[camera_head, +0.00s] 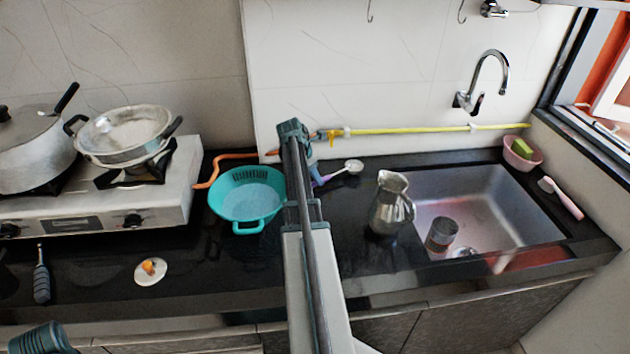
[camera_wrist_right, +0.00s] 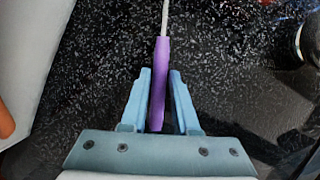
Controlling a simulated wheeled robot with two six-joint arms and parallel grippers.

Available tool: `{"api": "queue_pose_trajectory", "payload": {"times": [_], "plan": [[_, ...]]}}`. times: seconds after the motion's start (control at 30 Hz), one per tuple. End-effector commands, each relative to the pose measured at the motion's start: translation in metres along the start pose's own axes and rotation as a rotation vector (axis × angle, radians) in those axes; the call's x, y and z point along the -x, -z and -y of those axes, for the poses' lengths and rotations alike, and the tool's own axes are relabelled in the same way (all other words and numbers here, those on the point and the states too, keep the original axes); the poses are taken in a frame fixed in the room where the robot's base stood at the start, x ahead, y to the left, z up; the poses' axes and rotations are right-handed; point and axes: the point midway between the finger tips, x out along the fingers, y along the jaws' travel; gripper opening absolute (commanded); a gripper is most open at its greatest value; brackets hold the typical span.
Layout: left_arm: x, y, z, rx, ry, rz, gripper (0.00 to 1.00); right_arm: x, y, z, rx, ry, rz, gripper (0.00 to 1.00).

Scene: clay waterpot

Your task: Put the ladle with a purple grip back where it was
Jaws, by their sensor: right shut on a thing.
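The ladle has a purple grip (camera_head: 322,181) and a pale round bowl (camera_head: 354,166). It is at the back of the black counter, between the turquoise basket and the metal jug. My right gripper (camera_head: 314,168) is shut on the purple grip, partly hidden behind my right arm. In the right wrist view, the purple grip (camera_wrist_right: 161,85) lies between the two blue fingers of my right gripper (camera_wrist_right: 156,95), and a thin pale shaft runs away from it. I cannot tell whether the ladle touches the counter.
A turquoise basket (camera_head: 247,198) stands left of my right arm and a metal jug (camera_head: 390,205) right of it. The sink (camera_head: 510,200) holds a glass (camera_head: 441,236). An orange hose (camera_head: 232,157) runs behind the basket. Two wall hooks (camera_head: 461,12) hang empty.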

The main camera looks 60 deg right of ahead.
Motion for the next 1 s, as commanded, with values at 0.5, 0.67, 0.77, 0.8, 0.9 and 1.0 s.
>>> {"api": "queue_pose_trajectory", "payload": {"times": [0.5,0.67,0.77,0.8,0.9,1.0], "plan": [[-0.010,0.001,-0.001,0.000,0.000,0.000,0.34,-0.009,0.004,0.000,0.000,0.000,0.000,0.41],[-0.010,0.001,-0.001,0.000,0.000,0.000,0.34,-0.009,0.004,0.000,0.000,0.000,0.000,0.59],[-0.010,0.001,-0.001,0.000,0.000,0.000,0.34,-0.009,0.004,0.000,0.000,0.000,0.000,0.59],[-0.010,0.001,-0.001,0.000,0.000,0.000,0.34,-0.009,0.004,0.000,0.000,0.000,0.000,0.59],[-0.009,0.001,-0.001,0.000,0.000,0.000,0.34,-0.009,0.003,0.000,0.000,0.000,0.000,0.59],[-0.007,0.000,-0.001,0.000,0.000,0.000,0.34,-0.006,0.003,0.000,0.000,0.000,0.000,0.59]]}}
